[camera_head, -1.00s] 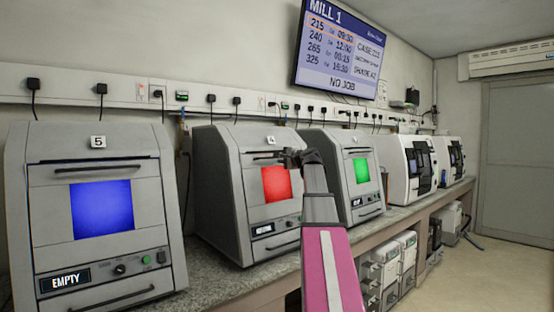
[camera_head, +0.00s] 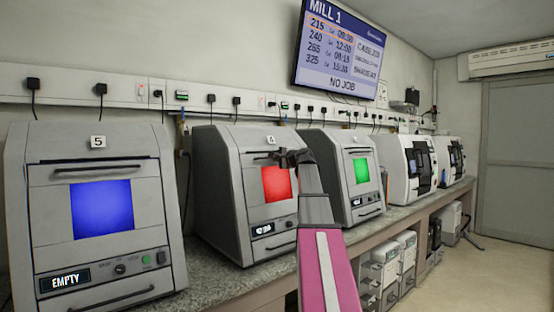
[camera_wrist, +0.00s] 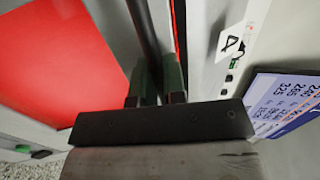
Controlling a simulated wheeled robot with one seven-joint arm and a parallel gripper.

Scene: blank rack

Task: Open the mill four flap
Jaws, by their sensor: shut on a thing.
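Mill four (camera_head: 217,180) is the grey machine with a red window (camera_head: 276,184) and a small "4" label above it. Its flap (camera_head: 250,190) looks closed in the head view, with the top edge partly hidden by my gripper (camera_head: 291,158). My gripper is at the top of the flap. In the wrist view, my gripper (camera_wrist: 157,85) is shut on the dark bar handle (camera_wrist: 143,30), which runs beside the red window (camera_wrist: 60,55).
Mill five (camera_head: 98,142) with a blue window stands to the left, its display reading EMPTY. A mill with a green window (camera_head: 361,171) stands close on the right, behind my arm. White machines (camera_head: 398,165) stand farther along the worktop. A screen (camera_head: 340,50) hangs above.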

